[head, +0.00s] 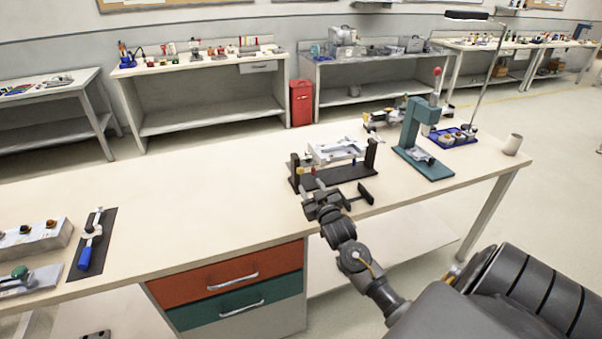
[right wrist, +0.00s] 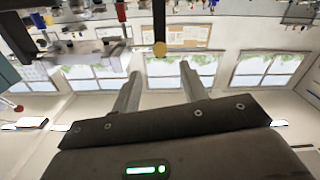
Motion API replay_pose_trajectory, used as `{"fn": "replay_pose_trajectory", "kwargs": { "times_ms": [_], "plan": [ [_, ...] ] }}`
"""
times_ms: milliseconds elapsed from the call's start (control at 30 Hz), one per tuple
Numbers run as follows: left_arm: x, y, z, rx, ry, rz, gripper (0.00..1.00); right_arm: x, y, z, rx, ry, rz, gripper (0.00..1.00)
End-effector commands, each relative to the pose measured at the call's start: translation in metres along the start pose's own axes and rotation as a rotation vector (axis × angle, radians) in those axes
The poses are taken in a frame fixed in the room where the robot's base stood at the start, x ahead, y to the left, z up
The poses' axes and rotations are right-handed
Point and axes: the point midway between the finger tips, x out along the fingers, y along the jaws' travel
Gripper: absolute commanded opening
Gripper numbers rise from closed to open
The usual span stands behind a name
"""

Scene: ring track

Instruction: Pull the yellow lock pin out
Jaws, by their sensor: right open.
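The yellow lock pin shows as a round yellow knob (right wrist: 159,48) in the right wrist view, ahead of and between the fingertips, apart from them. In the head view a small yellow spot (head: 300,171), likely the same knob, is at the left end of the dark fixture (head: 340,178) holding a light grey metal part (head: 338,151). My right gripper (head: 313,187) is at the fixture's near left side. It is open and empty, its two fingers (right wrist: 162,82) apart in the right wrist view. The pin's shaft is hidden. My left gripper is not in view.
A blue-handled tool (head: 90,245) lies far left. The tabletop (head: 200,180) between is clear.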

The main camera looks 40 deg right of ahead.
Motion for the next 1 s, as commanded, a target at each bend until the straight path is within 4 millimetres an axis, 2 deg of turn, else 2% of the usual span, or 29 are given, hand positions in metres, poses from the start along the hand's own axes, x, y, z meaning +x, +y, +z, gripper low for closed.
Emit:
{"fn": "replay_pose_trajectory", "kwargs": {
  "times_ms": [300,500,900,1000],
  "plan": [
    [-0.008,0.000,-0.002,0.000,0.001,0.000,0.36,0.060,0.000,-0.002,0.001,-0.001,0.000,0.43],
    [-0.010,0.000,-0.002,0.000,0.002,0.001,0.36,0.084,0.000,-0.001,0.000,0.000,0.000,0.43],
    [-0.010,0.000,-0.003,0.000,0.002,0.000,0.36,0.091,0.000,0.000,0.000,-0.001,-0.001,0.43],
    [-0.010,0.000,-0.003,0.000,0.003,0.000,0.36,0.091,0.000,0.000,0.000,-0.001,-0.001,0.32]
  ]
}}
